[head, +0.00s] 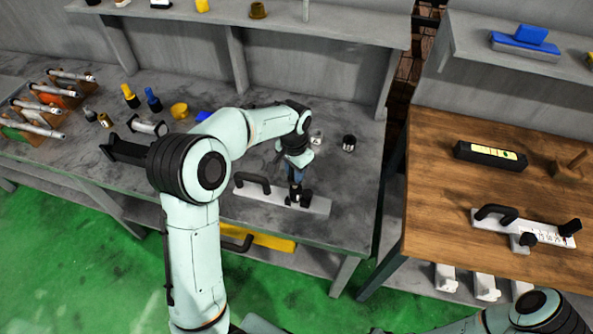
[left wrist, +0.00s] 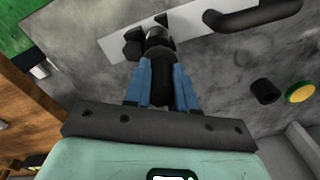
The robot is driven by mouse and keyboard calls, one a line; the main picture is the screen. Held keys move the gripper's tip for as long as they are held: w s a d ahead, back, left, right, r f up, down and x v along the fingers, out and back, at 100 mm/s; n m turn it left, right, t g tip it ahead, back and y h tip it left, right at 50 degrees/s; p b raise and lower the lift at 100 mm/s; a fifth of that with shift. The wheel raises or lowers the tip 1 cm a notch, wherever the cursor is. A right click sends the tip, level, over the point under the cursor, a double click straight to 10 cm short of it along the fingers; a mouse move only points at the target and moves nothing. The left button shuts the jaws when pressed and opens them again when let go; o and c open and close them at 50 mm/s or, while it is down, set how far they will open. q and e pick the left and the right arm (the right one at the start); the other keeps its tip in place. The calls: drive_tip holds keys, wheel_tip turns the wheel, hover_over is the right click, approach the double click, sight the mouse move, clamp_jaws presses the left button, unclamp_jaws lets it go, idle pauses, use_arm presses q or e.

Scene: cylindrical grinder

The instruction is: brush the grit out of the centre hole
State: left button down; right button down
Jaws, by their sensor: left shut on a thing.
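My left gripper (head: 295,185) points down over a pale grey plate (head: 318,205) with a black bar handle (head: 251,181) on the grey bench. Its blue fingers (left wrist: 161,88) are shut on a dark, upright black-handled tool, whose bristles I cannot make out. In the left wrist view, the black tool (left wrist: 160,75) sits between the fingers, its far end over or against the plate (left wrist: 180,28) beside small black blocks (left wrist: 133,48). I cannot tell whether it touches. No centre hole or grit can be made out. My right gripper is out of view.
Two small jars (head: 349,143) stand behind the plate. Bottles (head: 152,100), a yellow cup (head: 179,110) and racked tools (head: 40,108) lie left. A wooden table (head: 440,180) at right, past a gap, holds a black level (head: 490,154) and a similar handled plate (head: 540,234).

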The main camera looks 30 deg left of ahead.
use_arm(q)
drive_tip(key=shift+s+d, duration=0.1)
drive_tip(key=shift+d, duration=0.1)
idle(0.3)
